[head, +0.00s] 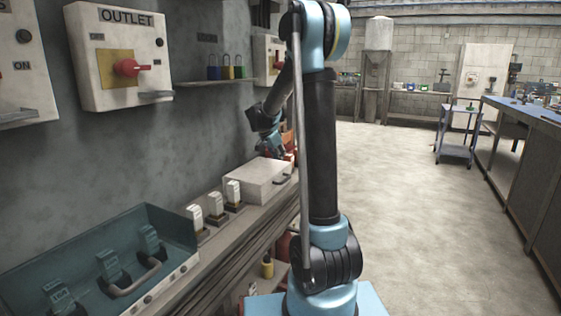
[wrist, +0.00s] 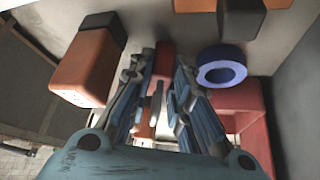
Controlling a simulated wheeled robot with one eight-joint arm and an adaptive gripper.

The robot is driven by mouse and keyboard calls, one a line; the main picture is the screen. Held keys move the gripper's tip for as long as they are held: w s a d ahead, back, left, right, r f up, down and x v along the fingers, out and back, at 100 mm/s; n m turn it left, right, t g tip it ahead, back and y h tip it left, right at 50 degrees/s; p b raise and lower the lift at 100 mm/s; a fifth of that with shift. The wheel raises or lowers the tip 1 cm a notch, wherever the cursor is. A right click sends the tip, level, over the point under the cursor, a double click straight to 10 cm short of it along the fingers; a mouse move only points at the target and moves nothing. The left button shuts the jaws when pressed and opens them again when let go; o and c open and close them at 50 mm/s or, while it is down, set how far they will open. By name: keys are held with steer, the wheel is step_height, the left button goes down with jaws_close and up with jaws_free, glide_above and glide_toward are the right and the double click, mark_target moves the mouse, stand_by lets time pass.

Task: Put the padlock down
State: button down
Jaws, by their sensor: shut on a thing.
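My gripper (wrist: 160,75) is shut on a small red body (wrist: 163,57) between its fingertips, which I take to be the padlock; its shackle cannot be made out. In the head view my gripper (head: 273,148) is small and far off, low over the back end of the wall bench, just beyond a pale box. The held padlock cannot be told apart there. Several other padlocks (head: 227,72), among them blue, yellow and green ones, stand on a small wall shelf.
Around the fingers in the wrist view are an orange block (wrist: 88,60), a blue ring (wrist: 208,74) and a red box (wrist: 248,100). The pale box (head: 258,184), several white switches (head: 214,205) and a teal tray (head: 165,222) line the bench.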

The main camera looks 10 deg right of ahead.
steer(key=c, duration=1.8)
jaws_free()
steer(key=shift+o, duration=0.5)
steer(key=v, duration=0.7)
steer(key=shift+r, duration=0.15)
steer(key=shift+w+d+f+t+h, duration=0.25)
steer(key=shift+w+d+f+h, duration=0.2)
steer(key=shift+d, duration=0.2)
steer(key=shift+w+d+f+t+h, duration=0.3)
steer(key=shift+w+d+f+h, duration=0.1)
steer(key=shift+d+f, duration=0.2)
steer(key=shift+w+d+f+t+h, duration=0.3)
steer(key=shift+d+f+h, duration=0.15)
steer(key=shift+d, duration=0.2)
